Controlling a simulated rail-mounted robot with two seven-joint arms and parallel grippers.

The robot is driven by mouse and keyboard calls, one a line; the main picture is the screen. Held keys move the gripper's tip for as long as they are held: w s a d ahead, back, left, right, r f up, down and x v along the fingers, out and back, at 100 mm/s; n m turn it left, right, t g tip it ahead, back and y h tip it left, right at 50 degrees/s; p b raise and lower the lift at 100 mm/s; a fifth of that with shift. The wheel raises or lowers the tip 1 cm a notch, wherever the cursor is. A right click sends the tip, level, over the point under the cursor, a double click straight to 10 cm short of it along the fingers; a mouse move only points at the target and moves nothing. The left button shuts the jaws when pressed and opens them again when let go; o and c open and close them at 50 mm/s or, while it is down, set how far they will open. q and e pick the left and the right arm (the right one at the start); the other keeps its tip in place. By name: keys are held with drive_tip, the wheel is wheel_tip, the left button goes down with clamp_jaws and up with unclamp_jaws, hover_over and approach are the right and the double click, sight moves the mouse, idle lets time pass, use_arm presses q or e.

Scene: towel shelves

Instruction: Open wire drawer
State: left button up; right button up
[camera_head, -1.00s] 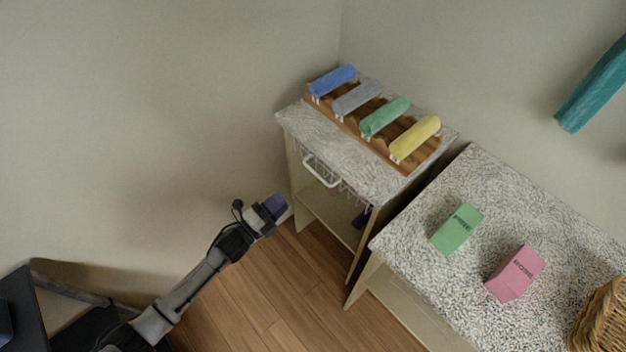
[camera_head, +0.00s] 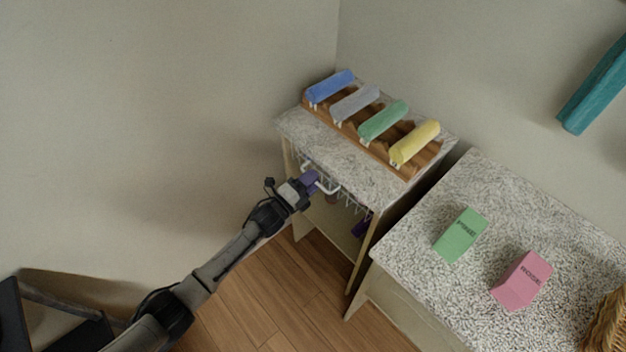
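The wire drawer (camera_head: 350,201) hangs just under the speckled top of the left cabinet, with a white handle (camera_head: 331,190) at its front. It looks closed or nearly so; most of it is hidden under the top. My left gripper (camera_head: 312,181) is at the handle, its purple-tipped fingers overlapping the handle's middle in the picture. I cannot tell whether the fingers are closed on it.
Rolled blue, grey, green and yellow towels lie on a wooden rack (camera_head: 376,143) on the left cabinet top (camera_head: 310,136). A second speckled counter (camera_head: 420,235) at right carries a green box (camera_head: 461,236), a pink box (camera_head: 523,281) and a wicker basket (camera_head: 608,325). The wooden floor is clear.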

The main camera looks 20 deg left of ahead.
use_arm(q)
drive_tip(key=shift+w+d, duration=0.15)
drive_tip(key=shift+w, duration=0.15)
clamp_jaws()
idle(0.5)
